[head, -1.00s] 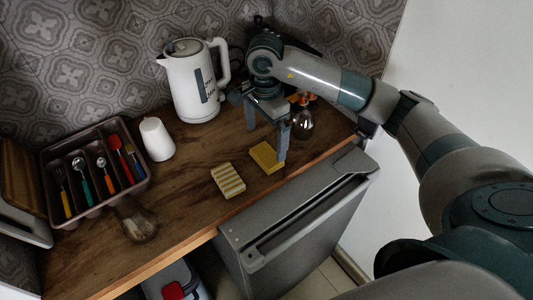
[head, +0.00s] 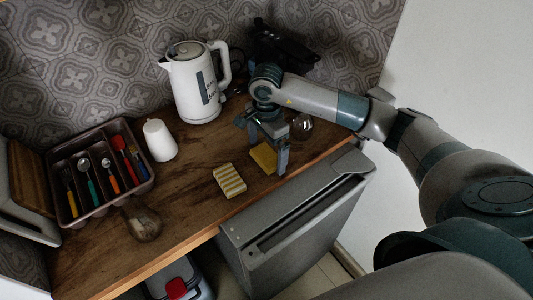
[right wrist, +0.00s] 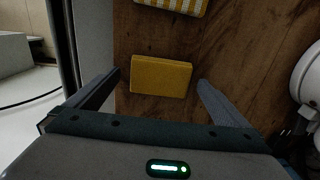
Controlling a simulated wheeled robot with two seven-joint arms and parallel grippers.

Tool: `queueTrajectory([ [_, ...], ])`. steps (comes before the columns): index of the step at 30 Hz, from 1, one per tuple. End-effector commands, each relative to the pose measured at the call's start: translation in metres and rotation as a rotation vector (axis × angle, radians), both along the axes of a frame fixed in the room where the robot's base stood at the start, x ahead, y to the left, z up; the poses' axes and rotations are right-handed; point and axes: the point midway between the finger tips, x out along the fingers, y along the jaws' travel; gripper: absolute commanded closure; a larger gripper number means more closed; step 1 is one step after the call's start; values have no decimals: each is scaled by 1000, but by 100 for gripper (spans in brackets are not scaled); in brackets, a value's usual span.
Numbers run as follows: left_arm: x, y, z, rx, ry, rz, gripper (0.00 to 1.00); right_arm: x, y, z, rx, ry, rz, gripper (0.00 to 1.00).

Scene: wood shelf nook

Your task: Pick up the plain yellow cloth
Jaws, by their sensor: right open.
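The plain yellow cloth (head: 263,156) lies folded flat on the wooden counter near its front edge; it also shows in the right wrist view (right wrist: 160,76). My right gripper (head: 268,163) is above the cloth, its fingers pointing down, open and empty. In the right wrist view the open fingers (right wrist: 160,84) stand to the left and right of the cloth, and the cloth lies in the gap seen between them. Part of the cloth is hidden by a finger in the head view. My left gripper is not in view.
A yellow-and-white striped cloth (head: 229,180) lies just left of the plain one. A kettle (head: 195,84), a white cup (head: 159,140), a cutlery tray (head: 143,188) and a glass item (head: 302,126) also stand on the counter (head: 185,200). A grey appliance door (head: 290,225) is below the front edge.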

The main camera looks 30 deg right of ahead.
Motion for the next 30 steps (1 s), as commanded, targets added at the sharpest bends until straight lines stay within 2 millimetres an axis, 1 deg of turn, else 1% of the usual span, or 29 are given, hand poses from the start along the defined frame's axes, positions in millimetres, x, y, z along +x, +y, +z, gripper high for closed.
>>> queueTrajectory([
  [1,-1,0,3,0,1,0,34,-1,0,-2,0,2,0,0],
  [4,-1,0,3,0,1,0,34,0,0,-7,0,0,1,0],
  [17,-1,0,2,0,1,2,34,0,0,-7,0,-1,1,0],
  [20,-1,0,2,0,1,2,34,0,0,-7,0,-1,1,21],
  [21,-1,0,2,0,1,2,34,0,0,-7,0,-1,1,31],
  [23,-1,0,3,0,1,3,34,0,0,-7,0,-1,1,44],
  [30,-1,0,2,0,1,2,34,0,0,-7,0,-1,1,44],
])
